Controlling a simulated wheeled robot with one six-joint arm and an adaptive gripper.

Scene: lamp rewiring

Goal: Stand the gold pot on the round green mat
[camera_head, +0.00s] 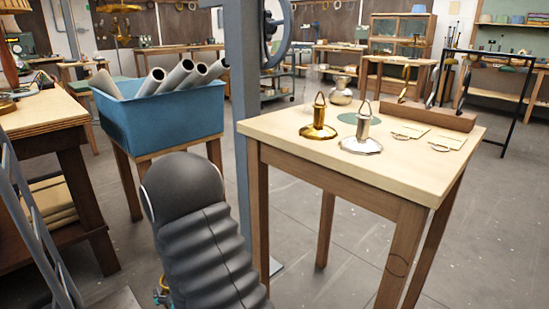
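On the pale wooden table (285,127) stands a shiny gold piece (319,130) with a wide flared foot, an upright neck and a wire loop on top. It is upright near the table's left side. A round green mat (350,118) lies flat behind and to the right of it, partly hidden by a silver piece (361,143) of the same shape. A round-bellied pot (341,94) with a pale, brassy shine stands at the back edge, behind the mat. I cannot tell which of the two the name gold pot means. My gripper is not in view.
Two small pale cards (447,142) with rings lie at the table's right, in front of a brown wooden block (428,115). A blue bin (160,112) of grey tubes stands left of a grey post (247,130). My dark ribbed arm fills the lower middle.

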